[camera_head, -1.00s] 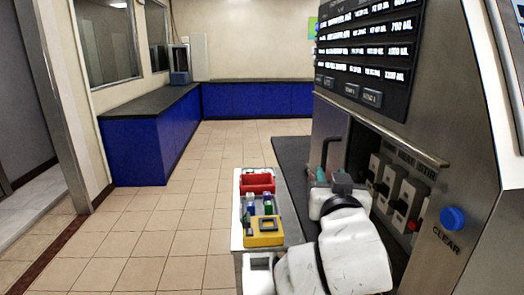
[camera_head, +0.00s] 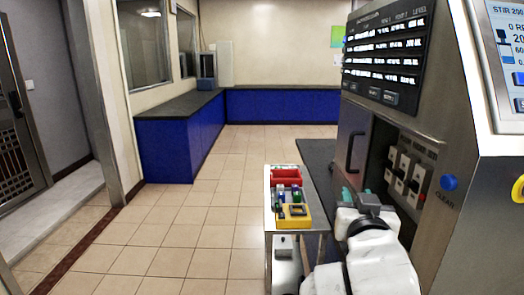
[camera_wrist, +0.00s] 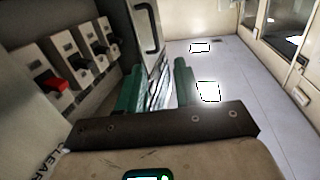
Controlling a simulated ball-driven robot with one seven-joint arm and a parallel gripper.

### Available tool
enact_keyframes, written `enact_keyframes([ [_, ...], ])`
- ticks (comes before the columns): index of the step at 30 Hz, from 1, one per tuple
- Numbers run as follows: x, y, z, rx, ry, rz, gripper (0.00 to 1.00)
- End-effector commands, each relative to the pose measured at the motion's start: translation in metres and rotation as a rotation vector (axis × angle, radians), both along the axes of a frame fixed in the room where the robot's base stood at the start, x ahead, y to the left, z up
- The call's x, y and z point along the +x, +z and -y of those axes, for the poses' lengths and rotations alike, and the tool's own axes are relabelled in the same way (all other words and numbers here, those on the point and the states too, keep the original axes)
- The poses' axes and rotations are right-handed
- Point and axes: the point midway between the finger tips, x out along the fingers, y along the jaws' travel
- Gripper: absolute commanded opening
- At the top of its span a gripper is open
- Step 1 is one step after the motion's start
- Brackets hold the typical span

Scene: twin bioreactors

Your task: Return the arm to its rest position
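My white arm reaches along the front of the bioreactor console (camera_head: 465,200) at the right of the head view. My gripper (camera_head: 350,193) is small there, at the arm's far end beside the console's switches, with teal fingertips partly showing. In the wrist view my gripper (camera_wrist: 158,88) has its two green fingers apart. I see nothing held between them, only a shiny striped background. A row of switches (camera_wrist: 95,52) stands left of the fingers, one of them red. Whether the fingers touch the console cannot be told.
The console has a black handle (camera_head: 350,152) and a blue button (camera_head: 449,183). Tiled floor is free left of the cart, towards blue cabinets (camera_head: 163,150).

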Motion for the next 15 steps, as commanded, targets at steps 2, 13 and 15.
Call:
enact_keyframes([
  [2,-0.003,-0.013,0.004,-0.001,-0.003,-0.030,0.35],
  [13,-0.032,-0.098,0.033,-0.002,-0.018,-0.243,0.35],
  [15,-0.043,-0.122,0.041,0.000,-0.022,-0.306,0.35],
])
